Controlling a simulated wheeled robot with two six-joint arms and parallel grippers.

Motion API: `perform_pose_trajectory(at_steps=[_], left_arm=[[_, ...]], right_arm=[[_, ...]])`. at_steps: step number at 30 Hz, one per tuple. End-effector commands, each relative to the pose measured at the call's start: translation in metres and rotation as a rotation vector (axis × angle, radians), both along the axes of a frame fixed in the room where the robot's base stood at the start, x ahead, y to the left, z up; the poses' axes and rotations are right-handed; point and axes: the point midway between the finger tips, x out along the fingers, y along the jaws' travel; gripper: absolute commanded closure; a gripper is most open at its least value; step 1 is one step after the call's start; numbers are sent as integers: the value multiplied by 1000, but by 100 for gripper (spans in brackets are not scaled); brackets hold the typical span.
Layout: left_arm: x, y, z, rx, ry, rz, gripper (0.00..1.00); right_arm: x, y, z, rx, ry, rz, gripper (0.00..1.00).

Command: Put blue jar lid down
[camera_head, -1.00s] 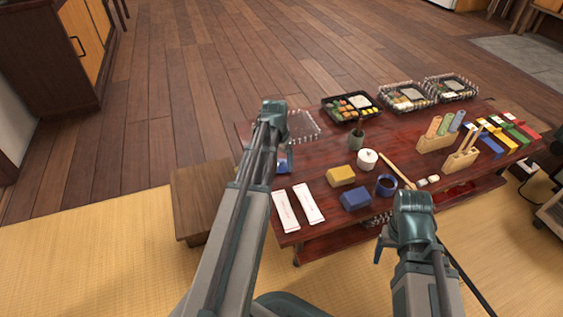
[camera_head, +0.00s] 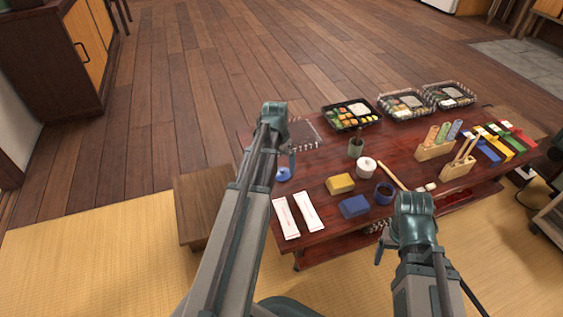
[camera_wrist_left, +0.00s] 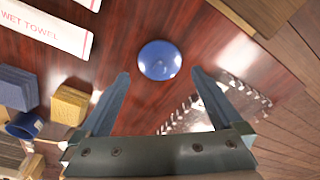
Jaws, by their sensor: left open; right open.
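The blue jar lid (camera_head: 283,174) lies on the red-brown table near its left edge. It also shows in the left wrist view (camera_wrist_left: 159,60) as a round blue disc with a small knob. My left gripper (camera_wrist_left: 160,76) is open, with its fingers spread apart on either side of the lid and nothing between them; I cannot tell its exact height. In the head view my left gripper (camera_head: 287,160) is partly hidden by its own arm. The open blue jar (camera_head: 384,193) stands at the front of the table. My right gripper (camera_head: 386,248) is in front of the table, away from the lid.
Two wet towel packets (camera_head: 297,214) lie in front of the lid. A yellow block (camera_head: 340,184), a blue block (camera_head: 354,207) and a white lidded jar (camera_head: 366,168) stand to the right. A clear-edged tray (camera_head: 306,134) lies behind the lid. A wooden bench (camera_head: 203,206) is at left.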

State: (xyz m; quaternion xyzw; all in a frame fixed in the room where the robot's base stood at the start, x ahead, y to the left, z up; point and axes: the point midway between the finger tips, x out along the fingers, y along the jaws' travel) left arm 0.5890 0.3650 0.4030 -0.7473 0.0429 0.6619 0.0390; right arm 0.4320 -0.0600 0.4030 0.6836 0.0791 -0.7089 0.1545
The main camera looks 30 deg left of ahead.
Motion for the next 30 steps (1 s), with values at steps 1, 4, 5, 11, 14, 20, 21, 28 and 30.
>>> perform_pose_trajectory(at_steps=[1, 4, 5, 11, 14, 20, 21, 28, 30], left_arm=[[-1, 0, 16, 0, 0, 0, 0], [-3, 0, 31, 0, 0, 0, 0], [-4, 0, 36, 0, 0, 0, 0], [-8, 1, 66, 0, 0, 0, 0], [-9, 1, 77, 0, 0, 0, 0], [-10, 1, 85, 0, 0, 0, 0], [-10, 1, 85, 0, 0, 0, 0], [-10, 1, 84, 0, 0, 0, 0], [-10, 1, 83, 0, 0, 0, 0]], right_arm=[[0, 0, 16, 0, 1, 1, 22], [0, 0, 32, 0, 1, 3, 22], [0, 0, 36, 0, 1, 5, 22], [0, 0, 66, 0, 2, 12, 22], [0, 0, 77, 0, 3, 15, 22], [0, 0, 85, -1, 2, 16, 22], [0, 0, 85, -1, 2, 16, 22], [0, 0, 84, -1, 2, 16, 22], [0, 0, 83, -1, 2, 16, 22]])
